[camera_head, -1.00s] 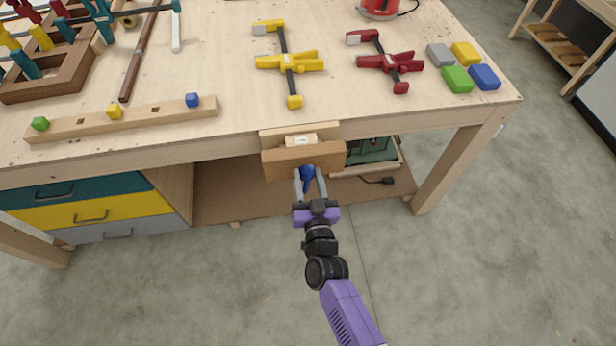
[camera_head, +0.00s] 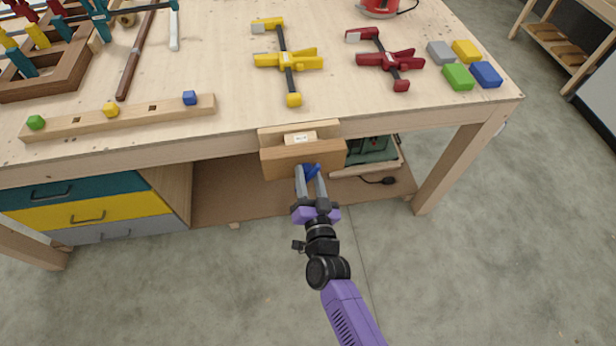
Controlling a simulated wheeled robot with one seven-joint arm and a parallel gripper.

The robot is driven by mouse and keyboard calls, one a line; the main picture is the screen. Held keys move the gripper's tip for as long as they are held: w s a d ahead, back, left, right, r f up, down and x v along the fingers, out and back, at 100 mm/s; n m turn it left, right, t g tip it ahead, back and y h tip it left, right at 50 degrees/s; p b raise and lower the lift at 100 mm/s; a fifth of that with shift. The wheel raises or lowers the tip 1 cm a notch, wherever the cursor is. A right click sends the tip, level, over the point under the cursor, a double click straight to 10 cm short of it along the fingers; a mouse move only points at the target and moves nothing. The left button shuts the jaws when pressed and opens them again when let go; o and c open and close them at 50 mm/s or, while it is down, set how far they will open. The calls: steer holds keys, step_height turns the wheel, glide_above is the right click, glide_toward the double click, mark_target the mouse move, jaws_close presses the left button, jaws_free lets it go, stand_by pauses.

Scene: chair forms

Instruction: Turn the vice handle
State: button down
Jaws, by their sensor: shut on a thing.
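The wooden vice (camera_head: 279,160) is mounted on the front edge of the workbench, with a small light block (camera_head: 300,138) between its jaws. Its blue handle (camera_head: 311,171) shows just below the front jaw, between the grey fingers of my gripper (camera_head: 309,172). My gripper reaches up from below and is shut on the handle. The fingers and the jaw hide part of the handle, so its full shape cannot be told.
The workbench top (camera_head: 220,60) holds a yellow clamp (camera_head: 287,62), a red clamp (camera_head: 388,60), several coloured blocks and a wooden strip (camera_head: 150,112) with coloured pegs. Drawers (camera_head: 90,205) stand under the bench at left. The bench leg (camera_head: 458,160) is at right. The floor in front is clear.

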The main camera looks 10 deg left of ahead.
mark_target(310, 180)
steer(key=shift+f+m, duration=0.15)
steer(key=shift+m, duration=0.65)
steer(key=shift+s+b, duration=0.1)
steer(key=shift+b, duration=0.2)
steer(key=c, duration=0.9)
jaws_free()
steer(key=shift+c, duration=0.2)
steer(key=shift+d, duration=0.1)
steer(key=p+v, duration=0.1)
steer(key=v, duration=0.5)
steer(key=shift+s, duration=0.15)
steer(key=shift+v, duration=0.75)
